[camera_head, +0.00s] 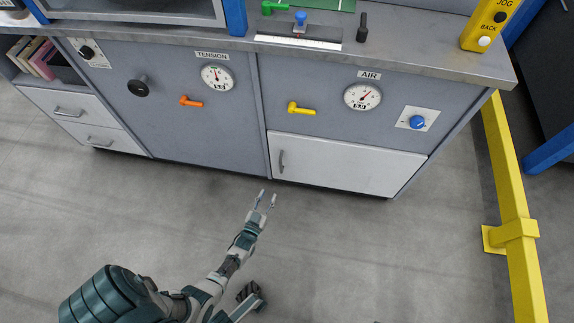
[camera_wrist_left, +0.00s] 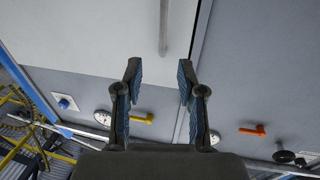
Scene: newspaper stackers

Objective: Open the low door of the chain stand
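The low door (camera_head: 345,165) is a pale panel at the lower right of the grey stand (camera_head: 225,130), and it is shut. Its upright bar handle (camera_head: 282,161) is near the door's left edge. My left gripper (camera_head: 267,198) is open and empty, just below and left of the handle, apart from it. In the left wrist view the open fingers (camera_wrist_left: 158,82) point at the door (camera_wrist_left: 90,35), with the handle (camera_wrist_left: 164,28) ahead between them. The right gripper cannot be made out for sure; a dark part near the bottom of the head view may belong to it.
Above the door are a yellow lever (camera_head: 301,108), an air gauge (camera_head: 362,96) and a blue knob (camera_head: 417,122). Drawers (camera_head: 70,112) are at the left. A yellow rail (camera_head: 515,215) stands at the right. The floor before the door is clear.

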